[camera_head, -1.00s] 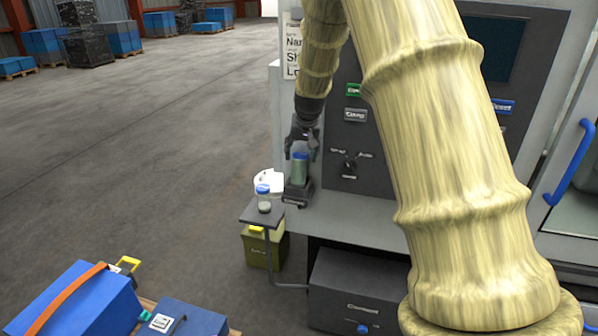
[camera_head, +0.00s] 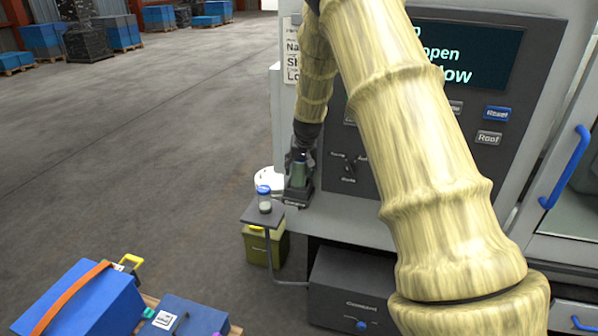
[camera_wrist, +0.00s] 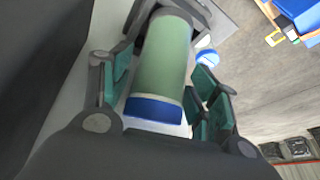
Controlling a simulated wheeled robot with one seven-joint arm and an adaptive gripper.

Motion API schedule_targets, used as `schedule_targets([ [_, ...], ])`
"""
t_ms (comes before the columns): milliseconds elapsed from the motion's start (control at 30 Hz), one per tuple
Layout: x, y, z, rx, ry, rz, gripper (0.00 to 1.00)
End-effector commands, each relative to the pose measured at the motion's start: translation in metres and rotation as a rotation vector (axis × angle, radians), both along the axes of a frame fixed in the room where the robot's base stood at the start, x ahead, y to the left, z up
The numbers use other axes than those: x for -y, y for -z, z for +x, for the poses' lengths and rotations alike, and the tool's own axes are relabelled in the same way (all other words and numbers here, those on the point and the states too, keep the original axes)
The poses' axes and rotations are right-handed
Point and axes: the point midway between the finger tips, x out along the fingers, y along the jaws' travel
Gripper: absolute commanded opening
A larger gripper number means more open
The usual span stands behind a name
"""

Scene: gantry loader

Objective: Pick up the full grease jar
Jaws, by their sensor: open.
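The full grease jar (camera_head: 299,176) is green and stands upright in a dark holder (camera_head: 297,198) on the machine's ledge. In the wrist view the jar (camera_wrist: 163,58) lies between my two fingers, its blue cap (camera_wrist: 153,108) towards my palm. My gripper (camera_head: 301,160) is open around the jar's upper part, with gaps visible beside it in the wrist view. In the head view my gripper hides the cap. A second, clear jar (camera_head: 265,203) with a blue lid and a little pale content at the bottom stands on a small side stand (camera_head: 250,214).
A white round object (camera_head: 266,180) sits behind the second jar. The machine's control panel (camera_head: 440,130) with buttons and a lit screen (camera_head: 465,52) rises to the right. An olive box (camera_head: 262,246) stands below the stand. Blue cases (camera_head: 85,300) lie at lower left; open floor spreads left.

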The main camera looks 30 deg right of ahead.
Motion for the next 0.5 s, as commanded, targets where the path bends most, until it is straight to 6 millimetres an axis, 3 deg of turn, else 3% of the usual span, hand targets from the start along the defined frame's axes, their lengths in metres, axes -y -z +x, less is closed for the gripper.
schedule_targets([
  [200,0.0003,0.0002,0.0002,0.001,0.001,0.000,0.61],
  [400,0.0004,0.0001,0.0001,0.001,0.001,0.000,0.24],
  [500,0.0006,-0.0005,0.0003,0.002,0.001,-0.001,0.11],
])
